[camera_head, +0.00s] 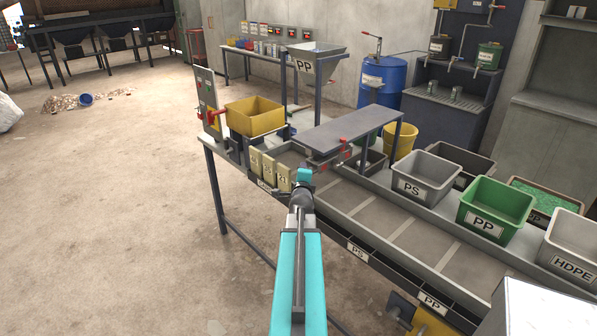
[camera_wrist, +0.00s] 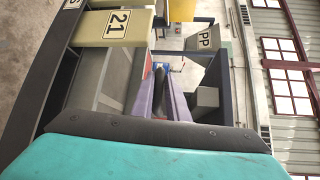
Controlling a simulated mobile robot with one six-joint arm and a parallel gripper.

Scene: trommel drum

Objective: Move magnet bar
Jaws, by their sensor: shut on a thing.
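A dark bar with red ends (camera_head: 328,160), which looks like the magnet bar, shows across the conveyor under the front end of a grey raised shelf. In the wrist view a dark and teal part of my gripper fills the bottom.
The grey shelf (camera_head: 352,128) overhangs the conveyor. A yellow bin (camera_head: 254,116) stands behind. Grey and green bins (camera_head: 487,208) line the right side. Floor at left is open.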

